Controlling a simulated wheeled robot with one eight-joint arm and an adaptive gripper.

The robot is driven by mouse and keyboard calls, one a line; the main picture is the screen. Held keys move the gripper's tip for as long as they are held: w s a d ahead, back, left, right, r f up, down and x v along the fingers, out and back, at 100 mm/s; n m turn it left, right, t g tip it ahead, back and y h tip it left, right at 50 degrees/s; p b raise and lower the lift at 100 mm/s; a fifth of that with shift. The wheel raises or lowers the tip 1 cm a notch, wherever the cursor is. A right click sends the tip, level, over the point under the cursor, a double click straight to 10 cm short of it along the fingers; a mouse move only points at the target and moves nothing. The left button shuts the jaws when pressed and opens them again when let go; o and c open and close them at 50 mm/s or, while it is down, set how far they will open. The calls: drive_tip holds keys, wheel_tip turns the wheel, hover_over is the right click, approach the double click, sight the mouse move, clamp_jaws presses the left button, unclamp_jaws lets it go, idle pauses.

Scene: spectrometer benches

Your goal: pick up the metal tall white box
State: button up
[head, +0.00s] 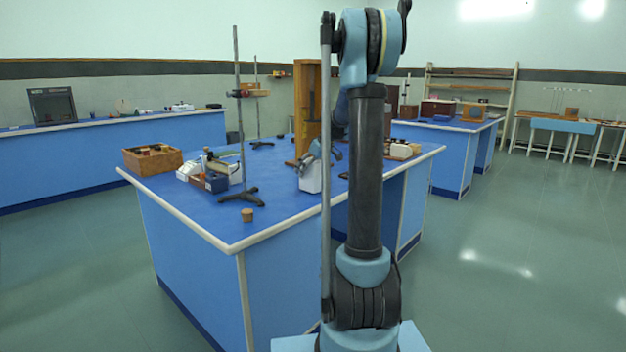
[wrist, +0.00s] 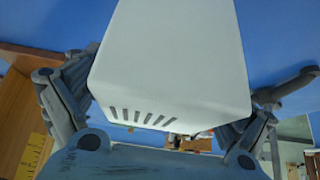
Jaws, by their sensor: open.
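The tall white box (head: 311,177) stands on the blue bench top in the head view, partly hidden behind my arm. In the wrist view the white box (wrist: 175,60) fills the middle, with a row of dark vent slots near its lower edge. My gripper (wrist: 158,112) is open, with one finger on each side of the box. I cannot tell whether the fingers touch it. In the head view my gripper (head: 318,155) is at the top of the box, partly covered by the arm.
The blue bench (head: 215,215) also bears a wooden crate (head: 152,161) of small items, a retort stand (head: 239,120), a small cork-like block (head: 247,215) and a tall wooden cabinet (head: 307,100) behind the box. The bench top's front part is mostly clear.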

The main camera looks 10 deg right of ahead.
drive_tip(key=shift+f, duration=0.1)
drive_tip(key=shift+c, duration=0.5)
drive_tip(key=c, duration=1.4)
